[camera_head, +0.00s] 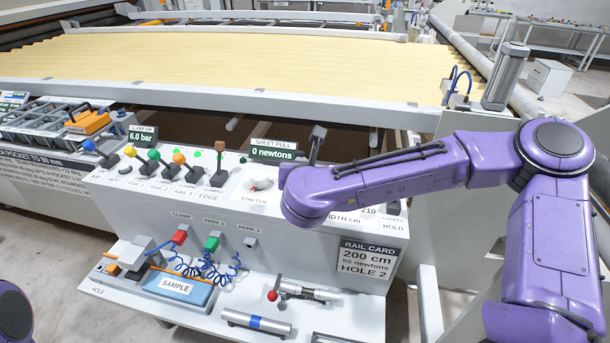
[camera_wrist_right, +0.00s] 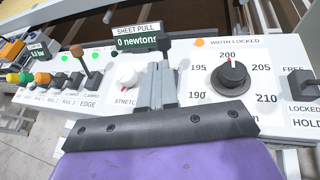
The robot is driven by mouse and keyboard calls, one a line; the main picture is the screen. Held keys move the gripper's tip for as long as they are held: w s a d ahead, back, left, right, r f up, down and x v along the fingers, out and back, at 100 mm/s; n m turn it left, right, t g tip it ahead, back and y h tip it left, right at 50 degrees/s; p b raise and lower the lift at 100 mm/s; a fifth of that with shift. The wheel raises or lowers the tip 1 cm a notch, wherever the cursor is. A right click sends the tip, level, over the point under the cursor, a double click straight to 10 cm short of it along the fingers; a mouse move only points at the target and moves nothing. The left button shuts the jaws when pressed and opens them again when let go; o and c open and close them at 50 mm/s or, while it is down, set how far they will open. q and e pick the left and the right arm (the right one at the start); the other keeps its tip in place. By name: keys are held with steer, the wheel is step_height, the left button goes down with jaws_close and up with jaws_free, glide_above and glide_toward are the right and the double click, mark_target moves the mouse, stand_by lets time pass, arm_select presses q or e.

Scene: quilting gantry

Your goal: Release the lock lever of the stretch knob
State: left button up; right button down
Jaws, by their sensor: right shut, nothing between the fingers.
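The white stretch knob (camera_head: 260,183) sits on the sloped panel, left of my right forearm. It also shows in the right wrist view (camera_wrist_right: 127,77), with a small red mark. My right gripper (camera_wrist_right: 164,80) is shut and empty, its grey fingers above the panel between the stretch knob and the dark width knob (camera_wrist_right: 230,76). A dark grey block on a stem (camera_head: 318,132) rises behind my wrist in the head view; I cannot tell whether it is the lock lever. My wrist hides that part of the panel. My left gripper is out of view.
The sheet pull display (camera_head: 272,151) reads 0 newtons. Clamp levers with coloured knobs, such as the orange one (camera_head: 179,158), stand left of the stretch knob. A lower shelf holds a blue sample block (camera_head: 178,287) and a red-knobbed tool (camera_head: 300,291). Yellow fabric (camera_head: 250,65) lies behind.

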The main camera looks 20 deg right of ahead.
steer(key=v, duration=0.3)
steer(key=shift+s+d+r, duration=0.2)
stand_by(0.3)
